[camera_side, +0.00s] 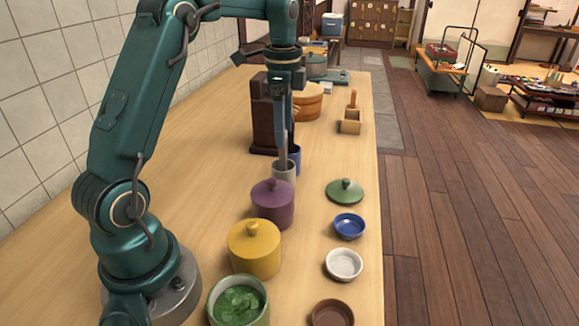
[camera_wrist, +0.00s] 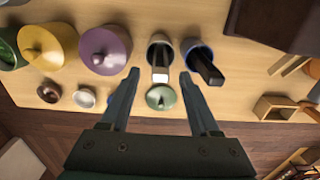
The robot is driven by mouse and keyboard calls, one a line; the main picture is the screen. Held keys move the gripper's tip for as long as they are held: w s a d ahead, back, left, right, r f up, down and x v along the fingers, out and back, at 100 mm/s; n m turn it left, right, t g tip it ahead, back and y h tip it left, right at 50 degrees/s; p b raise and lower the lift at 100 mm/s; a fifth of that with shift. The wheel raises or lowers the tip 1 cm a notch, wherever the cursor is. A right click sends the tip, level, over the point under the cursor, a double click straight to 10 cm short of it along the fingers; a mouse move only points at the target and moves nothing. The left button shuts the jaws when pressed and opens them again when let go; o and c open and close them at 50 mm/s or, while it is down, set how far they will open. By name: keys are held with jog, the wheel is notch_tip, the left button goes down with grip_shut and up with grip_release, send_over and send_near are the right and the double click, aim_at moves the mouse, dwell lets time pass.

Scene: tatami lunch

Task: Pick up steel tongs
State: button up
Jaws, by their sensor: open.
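The steel tongs (camera_wrist: 160,74) stand in a grey cup (camera_wrist: 160,45); in the wrist view their light upper end shows between my fingers. My gripper (camera_wrist: 160,75) is open, pointing down, with one finger on each side of the tongs and a gap to both. In the side view my gripper (camera_side: 284,125) is above the grey cup (camera_side: 284,172), and its fingers partly hide the tongs. Next to it is a blue cup (camera_side: 296,156), which in the wrist view (camera_wrist: 190,46) holds a black-handled utensil (camera_wrist: 207,69).
A purple pot (camera_side: 272,205), a yellow pot (camera_side: 254,250) and a green pot (camera_side: 238,300) line the counter nearer the base. A green lid (camera_side: 345,191) and small bowls (camera_side: 349,227) lie to the right. A dark wooden block (camera_side: 264,120) stands close behind the cups.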

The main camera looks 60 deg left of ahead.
aim_at(283, 161)
jog(key=shift+s+a+f, duration=0.1)
jog(key=shift+f, duration=2.5)
grip_shut()
